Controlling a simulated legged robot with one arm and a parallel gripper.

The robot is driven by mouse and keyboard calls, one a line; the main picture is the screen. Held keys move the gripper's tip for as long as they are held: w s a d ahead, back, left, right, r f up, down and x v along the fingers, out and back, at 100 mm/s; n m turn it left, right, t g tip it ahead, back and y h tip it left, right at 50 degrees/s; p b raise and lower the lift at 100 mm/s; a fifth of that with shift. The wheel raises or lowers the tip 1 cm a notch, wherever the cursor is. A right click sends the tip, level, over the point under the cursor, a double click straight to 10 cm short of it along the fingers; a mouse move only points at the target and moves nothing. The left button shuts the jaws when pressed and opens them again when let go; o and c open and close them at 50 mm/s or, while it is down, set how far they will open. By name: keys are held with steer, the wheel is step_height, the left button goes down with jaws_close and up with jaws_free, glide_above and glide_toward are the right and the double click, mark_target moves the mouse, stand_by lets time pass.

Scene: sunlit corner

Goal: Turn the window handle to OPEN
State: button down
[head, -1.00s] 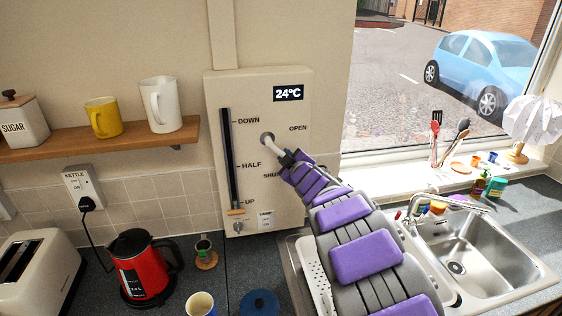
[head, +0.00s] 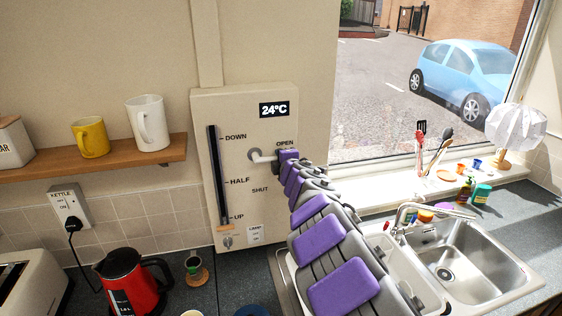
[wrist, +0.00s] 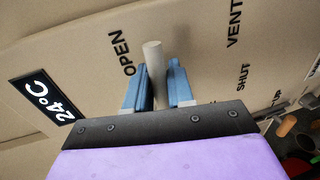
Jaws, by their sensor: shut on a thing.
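The window handle (head: 262,157) is a pale grey lever on a beige wall panel (head: 205,110). Its pivot is at the left, and the lever points right, nearly level, its far end just below the OPEN label (head: 285,143). The SHUT label (head: 260,189) is lower down. My gripper (head: 284,157) is at the lever's right end, its jaws hidden by my arm in the head view. In the wrist view, the blue fingers of my gripper (wrist: 159,88) stand on both sides of the handle (wrist: 154,62), whose round tip shows beyond them, near the OPEN label (wrist: 125,53).
A vertical slider (head: 218,180) marked DOWN, HALF and UP is left of the handle. A temperature display (head: 273,109) is above. A shelf with mugs (head: 90,165), a red kettle (head: 132,280) and a sink (head: 465,265) stand around. The window is at the right.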

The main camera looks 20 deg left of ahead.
steer(key=shift+a, duration=0.1)
stand_by(0.5)
steer(key=c, duration=1.1)
jaws_free()
steer(key=shift+s+a, duration=0.1)
steer(key=shift+a, duration=0.1)
steer(key=shift+d, duration=0.15)
steer(key=shift+s+r, duration=0.1)
steer(key=shift+r, duration=0.05)
steer(key=v, duration=1.6)
steer(key=shift+s, duration=0.45)
steer(key=shift+d, duration=0.1)
